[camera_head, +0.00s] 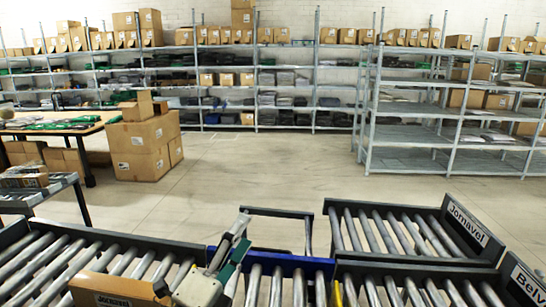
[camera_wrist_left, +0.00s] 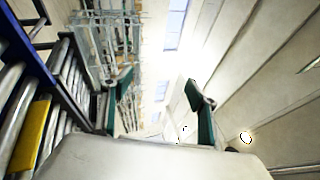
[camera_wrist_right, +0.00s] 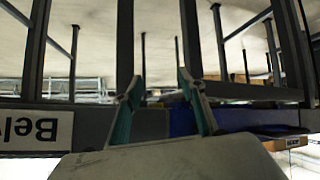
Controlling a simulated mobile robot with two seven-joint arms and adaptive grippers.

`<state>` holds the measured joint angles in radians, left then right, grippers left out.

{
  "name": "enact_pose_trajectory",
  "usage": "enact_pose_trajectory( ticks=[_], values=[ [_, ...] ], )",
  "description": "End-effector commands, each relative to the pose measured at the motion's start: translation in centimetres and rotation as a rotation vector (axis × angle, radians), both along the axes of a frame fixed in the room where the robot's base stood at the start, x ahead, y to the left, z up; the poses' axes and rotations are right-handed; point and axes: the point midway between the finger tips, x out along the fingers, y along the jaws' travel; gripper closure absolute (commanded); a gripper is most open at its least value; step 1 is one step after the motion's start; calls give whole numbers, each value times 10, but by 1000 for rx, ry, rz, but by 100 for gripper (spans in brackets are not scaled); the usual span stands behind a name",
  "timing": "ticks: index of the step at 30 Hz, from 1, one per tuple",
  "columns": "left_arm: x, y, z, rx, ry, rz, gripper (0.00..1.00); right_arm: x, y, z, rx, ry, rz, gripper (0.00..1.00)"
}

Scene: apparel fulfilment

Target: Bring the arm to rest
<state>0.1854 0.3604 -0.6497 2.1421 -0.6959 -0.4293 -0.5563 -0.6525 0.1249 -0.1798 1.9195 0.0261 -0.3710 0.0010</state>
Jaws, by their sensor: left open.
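My left gripper (camera_head: 238,238) is above the roller conveyor at the lower middle of the head view, tilted upward. Its green-padded fingers also show in the left wrist view (camera_wrist_left: 158,84), spread apart with nothing between them. My right gripper does not show in the head view. In the right wrist view its fingers (camera_wrist_right: 158,82) stand apart with nothing between them. They face the dark frame and legs of a conveyor.
Roller conveyors (camera_head: 392,232) run across the front. An open cardboard box (camera_head: 112,290) is at the lower left, close to my left gripper. Stacked boxes (camera_head: 143,148) and a table (camera_head: 50,126) stand left. Shelves (camera_head: 455,140) stand at the back and right. The middle floor is clear.

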Motion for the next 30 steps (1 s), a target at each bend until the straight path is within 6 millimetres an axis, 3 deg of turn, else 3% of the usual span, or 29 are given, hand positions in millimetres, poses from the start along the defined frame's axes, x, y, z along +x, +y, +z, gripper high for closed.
enact_pose_trajectory(
  ticks=[3,5,8,12,18,30],
  values=[
    [0,65,-50,-188,240,177,41,0,0,0,0,0,0,60],
    [-6,96,-77,-267,351,264,41,0,0,0,0,0,0,60],
    [-25,144,-124,-381,520,406,41,0,0,0,1,0,-1,60],
    [-68,200,-186,-503,729,596,41,0,0,0,1,0,-1,60],
    [-126,246,-239,-596,910,783,41,0,0,0,2,0,-1,60],
    [-216,293,-288,-671,1110,1023,41,0,1,0,2,0,-1,60]
  ],
)
